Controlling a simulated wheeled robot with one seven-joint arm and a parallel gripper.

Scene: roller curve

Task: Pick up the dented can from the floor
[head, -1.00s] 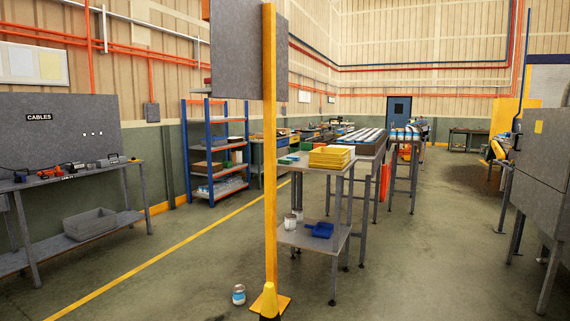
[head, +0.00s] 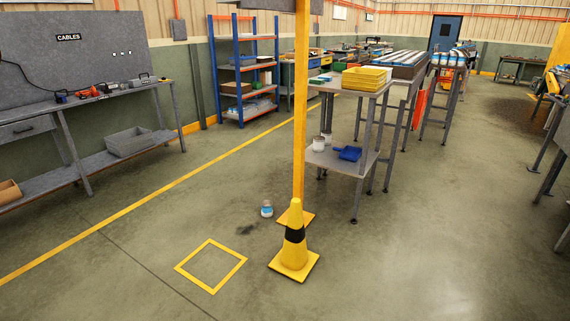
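A small can (head: 267,209) with a white and blue body stands on the floor in the head view, left of the foot of a yellow post. It is too small to make out a dent. A dark stain (head: 246,229) lies on the floor just in front and left of it. My gripper is not in view.
A yellow cone with a black band (head: 294,240) stands in front of the yellow post (head: 300,120), right of the can. A yellow square (head: 211,266) is marked on the floor. A grey table (head: 345,165) holds yellow trays (head: 367,78) and a blue bin (head: 348,153). Floor left of the can is clear.

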